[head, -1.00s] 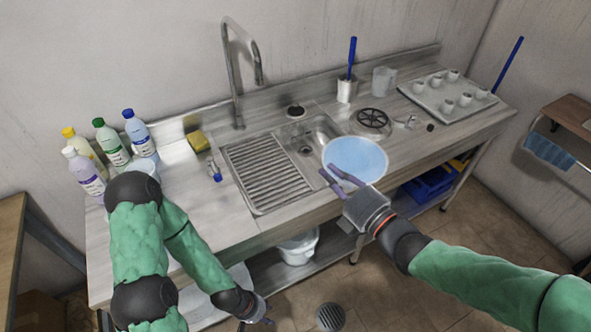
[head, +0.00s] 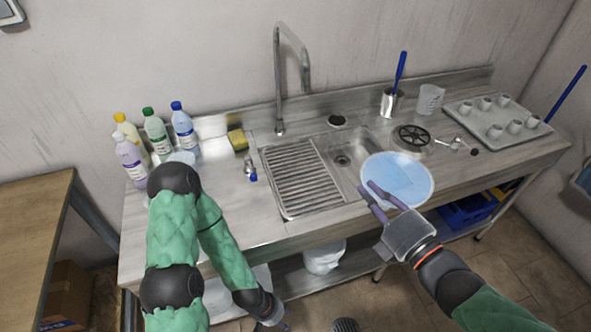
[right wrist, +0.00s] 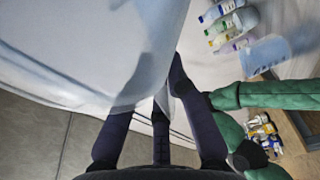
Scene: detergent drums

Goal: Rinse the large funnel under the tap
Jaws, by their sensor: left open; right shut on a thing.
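The large funnel (head: 402,180) is pale blue with a wide round mouth, which faces up towards the head camera. It is over the front right part of the sink (head: 345,158). My right gripper (head: 377,198) is shut on its near left edge; the right wrist view shows the funnel wall (right wrist: 90,50) close up between the fingers. The funnel's spout is hidden. The tall metal tap (head: 280,85) stands behind the sink, left of the funnel, with a gap between them. My left gripper (head: 276,318) is open and low in front of the counter, partly cut off by the picture's edge.
Several bottles (head: 157,135) and a yellow sponge (head: 237,139) are at the counter's left. A ribbed drainboard (head: 300,178) adjoins the sink. Right of it are a brush holder (head: 391,103), a measuring jug (head: 430,98), a black strainer (head: 412,137) and a cup tray (head: 480,131).

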